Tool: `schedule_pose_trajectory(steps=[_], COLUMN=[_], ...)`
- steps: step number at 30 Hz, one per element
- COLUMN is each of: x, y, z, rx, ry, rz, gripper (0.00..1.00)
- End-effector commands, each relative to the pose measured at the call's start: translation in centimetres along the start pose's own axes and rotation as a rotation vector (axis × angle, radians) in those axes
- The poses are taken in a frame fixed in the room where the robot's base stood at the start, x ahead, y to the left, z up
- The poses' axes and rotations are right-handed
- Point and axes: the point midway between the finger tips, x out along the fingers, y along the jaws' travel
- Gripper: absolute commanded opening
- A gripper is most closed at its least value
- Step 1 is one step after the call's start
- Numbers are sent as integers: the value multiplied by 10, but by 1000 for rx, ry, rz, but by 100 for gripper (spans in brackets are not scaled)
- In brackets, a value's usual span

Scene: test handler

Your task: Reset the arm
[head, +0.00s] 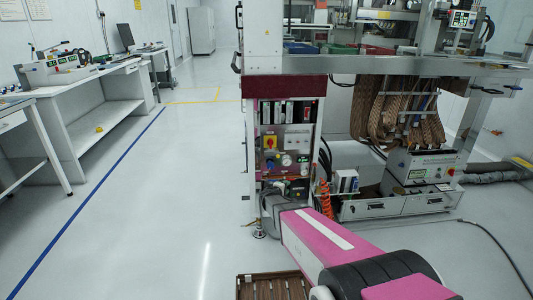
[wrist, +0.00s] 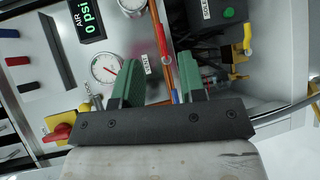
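My arm (head: 330,245), pink with a white stripe and black joint covers, reaches from the lower right of the head view toward the test handler's lower front panel (head: 287,150). In the wrist view my gripper (wrist: 160,82) has two green-padded fingers standing apart, with a clear gap and nothing held between them. Behind the fingers are a round gauge (wrist: 105,67), an AIR display reading 0 psi (wrist: 90,18) and an orange tube (wrist: 158,35). I cannot tell how far the fingertips are from the panel. The fingers are not clearly visible in the head view.
A red knob on a yellow plate (wrist: 60,132) and a green button (wrist: 228,13) are near the gripper. A grey instrument box (head: 420,165) stands right of the panel, with a cable on the floor. White benches (head: 110,85) line the left. The floor (head: 170,200) between is open.

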Motion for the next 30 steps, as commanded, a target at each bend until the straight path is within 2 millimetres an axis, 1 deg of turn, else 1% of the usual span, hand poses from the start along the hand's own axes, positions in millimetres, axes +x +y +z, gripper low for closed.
schedule_pose_trajectory(steps=[1, 3, 8, 9, 11, 12, 14, 15, 17, 18, 20, 22, 24, 27, 30], x=[-6, -13, -37, -45, -58, -68, -84, -95, -113, -126, -146, -170, -194, -225, -247], y=[5, 9, 13, 13, 13, 12, 10, 9, 7, 6, 5, 4, 5, 7, 10], z=[14, 34, 84, 97, 116, 127, 142, 151, 164, 171, 180, 188, 194, 198, 198], rx=[26, 73, 201, 236, 288, 322, 373, 408, 456, 489, 537, 592, 643, 703, 748], ry=[-29, -79, -216, -252, -305, -337, -383, -413, -452, -475, -505, -533, -552, -564, -565], rz=[-22, -68, -214, -256, -327, -377, -455, -509, -592, -650, -738, -845, -950, -1085, -1187], gripper=[38, 38, 38, 38, 38, 38, 38, 38, 38, 38, 38, 38, 38, 38, 38])
